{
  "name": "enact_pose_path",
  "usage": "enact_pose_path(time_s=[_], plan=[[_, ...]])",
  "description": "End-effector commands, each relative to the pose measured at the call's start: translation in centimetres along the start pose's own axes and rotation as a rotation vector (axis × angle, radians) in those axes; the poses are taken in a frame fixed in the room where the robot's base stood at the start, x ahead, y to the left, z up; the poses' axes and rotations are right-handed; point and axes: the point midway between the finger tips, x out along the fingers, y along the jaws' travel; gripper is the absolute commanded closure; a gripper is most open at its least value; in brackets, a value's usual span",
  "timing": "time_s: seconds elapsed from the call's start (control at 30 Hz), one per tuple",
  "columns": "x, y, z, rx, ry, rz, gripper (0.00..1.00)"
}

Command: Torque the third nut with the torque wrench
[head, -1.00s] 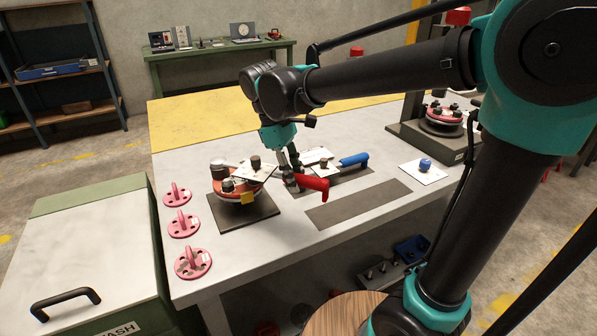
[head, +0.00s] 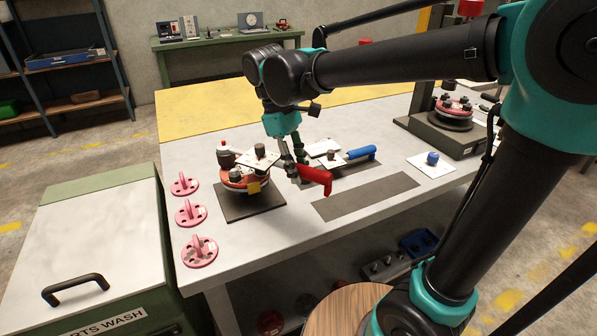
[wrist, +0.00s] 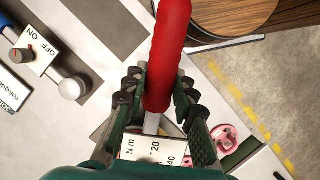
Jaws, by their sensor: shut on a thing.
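My gripper (head: 298,168) is shut on the torque wrench with the red handle (head: 318,178), just right of the spool. The wrench's head end is hidden in both views. The flanged spool (head: 240,181), reddish with dark nuts and a tilted white card, stands on a dark mat (head: 252,207). Which nut is the third cannot be told.
A blue-handled tool (head: 358,154) lies behind my gripper, near a white card (head: 324,149). Pink flanges (head: 199,251) line the table's left edge. A second spool fixture (head: 453,108) stands at the right. The dark strip (head: 367,198) in front is clear.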

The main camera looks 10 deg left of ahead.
Motion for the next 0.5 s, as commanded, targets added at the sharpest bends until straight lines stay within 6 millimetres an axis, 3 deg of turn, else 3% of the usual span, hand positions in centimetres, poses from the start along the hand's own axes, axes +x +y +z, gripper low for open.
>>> enact_pose_path(time_s=[0.5], plan=[[-3.1, 0.0, 1.0, -0.001, 0.000, 0.000, 1.00]])
